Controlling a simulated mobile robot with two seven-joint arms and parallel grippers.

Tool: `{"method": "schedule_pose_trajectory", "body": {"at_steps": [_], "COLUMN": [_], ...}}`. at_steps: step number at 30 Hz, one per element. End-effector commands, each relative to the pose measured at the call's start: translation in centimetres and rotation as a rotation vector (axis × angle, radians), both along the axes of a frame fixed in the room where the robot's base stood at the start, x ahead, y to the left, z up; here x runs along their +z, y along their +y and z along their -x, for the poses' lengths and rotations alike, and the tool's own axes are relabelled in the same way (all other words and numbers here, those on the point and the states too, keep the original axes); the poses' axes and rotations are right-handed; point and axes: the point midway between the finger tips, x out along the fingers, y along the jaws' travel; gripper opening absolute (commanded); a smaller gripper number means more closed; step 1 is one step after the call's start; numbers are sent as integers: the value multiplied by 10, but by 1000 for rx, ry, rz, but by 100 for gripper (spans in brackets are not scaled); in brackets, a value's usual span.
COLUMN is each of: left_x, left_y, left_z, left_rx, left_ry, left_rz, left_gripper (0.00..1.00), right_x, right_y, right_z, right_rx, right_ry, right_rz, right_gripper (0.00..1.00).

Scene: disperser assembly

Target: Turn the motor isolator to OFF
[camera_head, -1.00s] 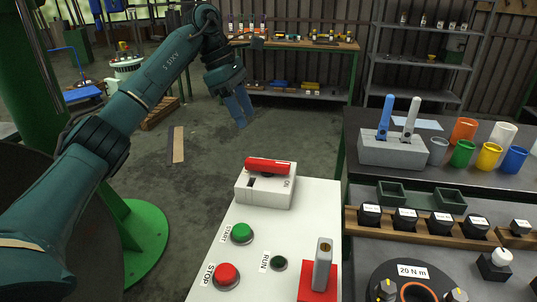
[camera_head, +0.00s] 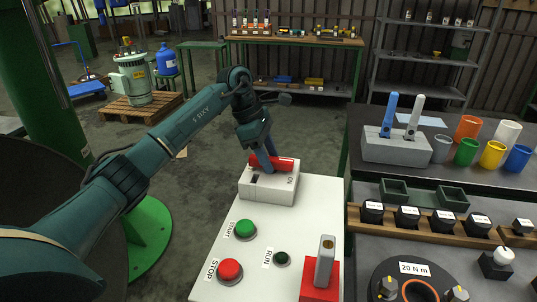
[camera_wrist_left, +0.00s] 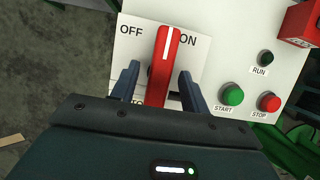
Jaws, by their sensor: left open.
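The motor isolator is a pale box (camera_head: 268,191) at the far end of the white panel, with a red handle (camera_head: 287,163) on top. In the left wrist view the red handle (camera_wrist_left: 165,58) points up the picture, its white line between the OFF label (camera_wrist_left: 131,31) and the ON label (camera_wrist_left: 188,41), beside ON. My left gripper (camera_head: 266,164) is over the isolator. In the left wrist view its open fingers (camera_wrist_left: 158,82) stand on either side of the handle, with gaps showing. The handle's near end is hidden by the gripper body. My right gripper is not in view.
The white panel (camera_head: 310,215) also carries a green START button (camera_head: 245,229), a red STOP button (camera_head: 230,270), a dark RUN lamp (camera_head: 282,258) and a grey lever on a red base (camera_head: 320,285). A dark workbench with coloured cups stands to the right.

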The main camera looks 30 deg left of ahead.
Motion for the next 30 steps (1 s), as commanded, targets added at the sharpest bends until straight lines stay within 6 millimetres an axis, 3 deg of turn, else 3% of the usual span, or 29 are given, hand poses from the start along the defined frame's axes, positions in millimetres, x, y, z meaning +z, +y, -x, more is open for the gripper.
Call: {"method": "schedule_pose_trajectory", "body": {"at_steps": [5,21,30], "left_x": [0,0,0], "left_y": [0,0,0], "left_z": [0,0,0], "left_rx": [-1,0,41], "left_ry": [0,0,0], "left_rz": [0,0,0], "left_gripper": [44,1,1], "right_x": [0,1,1], "right_y": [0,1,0], "right_z": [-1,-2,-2], "right_rx": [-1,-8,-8], "right_ry": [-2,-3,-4], "right_rz": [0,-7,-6], "right_gripper": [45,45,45]}}
